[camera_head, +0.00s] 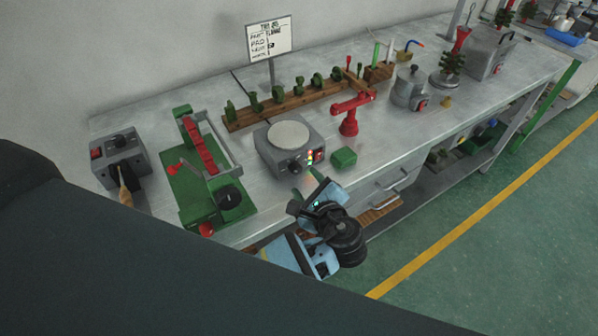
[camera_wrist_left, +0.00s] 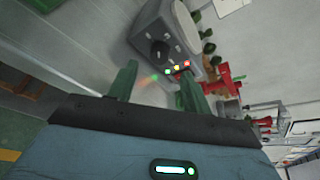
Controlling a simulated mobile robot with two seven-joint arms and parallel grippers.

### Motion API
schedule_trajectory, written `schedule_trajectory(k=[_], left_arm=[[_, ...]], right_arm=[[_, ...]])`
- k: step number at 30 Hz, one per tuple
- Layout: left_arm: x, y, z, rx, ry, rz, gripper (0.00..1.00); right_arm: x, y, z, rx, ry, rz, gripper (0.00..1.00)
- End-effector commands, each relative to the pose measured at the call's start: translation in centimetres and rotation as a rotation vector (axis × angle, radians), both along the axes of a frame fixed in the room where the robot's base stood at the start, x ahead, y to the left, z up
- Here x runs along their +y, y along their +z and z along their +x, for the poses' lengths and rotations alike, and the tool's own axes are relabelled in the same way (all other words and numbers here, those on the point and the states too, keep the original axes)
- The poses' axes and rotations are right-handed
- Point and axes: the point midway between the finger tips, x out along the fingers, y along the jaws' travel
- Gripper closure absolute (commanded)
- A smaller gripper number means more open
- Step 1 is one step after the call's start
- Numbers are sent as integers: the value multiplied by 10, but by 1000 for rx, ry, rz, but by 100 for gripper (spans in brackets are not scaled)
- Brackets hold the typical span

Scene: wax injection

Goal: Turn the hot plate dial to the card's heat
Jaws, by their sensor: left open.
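The hot plate (camera_head: 270,151) is a grey box with a round pale top, standing on the metal bench. Its dark dial (camera_head: 297,168) is on the front face, beside several small coloured lights. The dial also shows in the left wrist view (camera_wrist_left: 160,50). My left gripper (camera_head: 306,183) is just in front of the hot plate's front face. Its two green fingers (camera_wrist_left: 157,88) are apart and empty, with the dial beyond them, not touched. My right gripper is not seen.
A green fixture (camera_head: 185,193) with a red bar and black knob stands left of the hot plate. A wooden rack (camera_head: 290,103) of green pieces runs behind.

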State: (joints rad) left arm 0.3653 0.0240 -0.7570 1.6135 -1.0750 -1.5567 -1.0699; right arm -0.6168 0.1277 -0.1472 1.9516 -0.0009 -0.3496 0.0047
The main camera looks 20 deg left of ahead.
Motion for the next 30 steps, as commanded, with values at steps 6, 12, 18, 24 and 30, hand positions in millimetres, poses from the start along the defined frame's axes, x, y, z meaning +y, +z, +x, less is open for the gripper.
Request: schedule_trajectory(k=[6, 12, 18, 24, 30], left_arm=[[22, -10, 24, -1, 3, 3, 50], [33, -15, 38, -1, 1, 1, 50], [36, -17, 41, 1, 1, 0, 50], [36, -17, 40, 1, 1, 0, 57], [36, -17, 40, 1, 1, 0, 83]], right_arm=[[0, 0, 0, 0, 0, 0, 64], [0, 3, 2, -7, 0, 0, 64], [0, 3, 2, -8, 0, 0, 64], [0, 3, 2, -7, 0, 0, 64], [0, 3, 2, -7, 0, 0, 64]])
